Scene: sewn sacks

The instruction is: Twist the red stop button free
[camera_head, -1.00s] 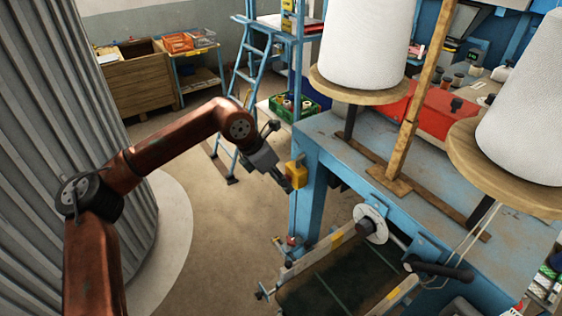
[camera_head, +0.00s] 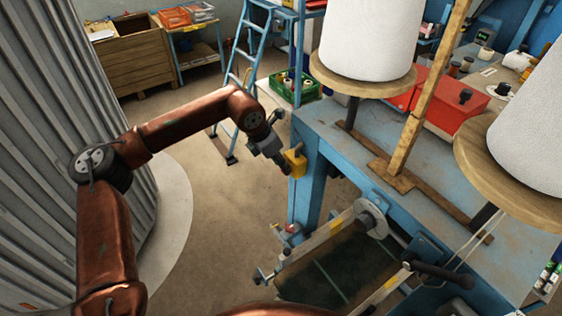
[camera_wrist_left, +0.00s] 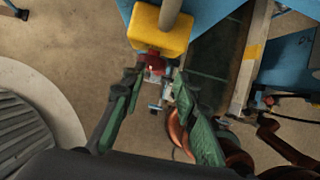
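The yellow box (camera_head: 295,162) hangs at the near left corner of the blue machine. In the left wrist view the yellow box (camera_wrist_left: 160,35) is at the top centre. A small red part, seemingly the stop button (camera_wrist_left: 154,63), shows at its lower edge; I cannot tell how it is fixed. My left gripper (camera_head: 285,169) is close beside the box in the head view. In the left wrist view its green fingers (camera_wrist_left: 157,82) are apart, with nothing between them; the red part lies just beyond the tips. My right gripper is not in view.
The blue machine top (camera_head: 340,140) carries big white thread cones (camera_head: 370,35) on wooden discs. A wooden post (camera_head: 430,95) stands between them. Below are a roller frame (camera_head: 330,235) and dark belt. A corrugated column (camera_head: 45,140) is at left. The floor (camera_head: 215,215) between is clear.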

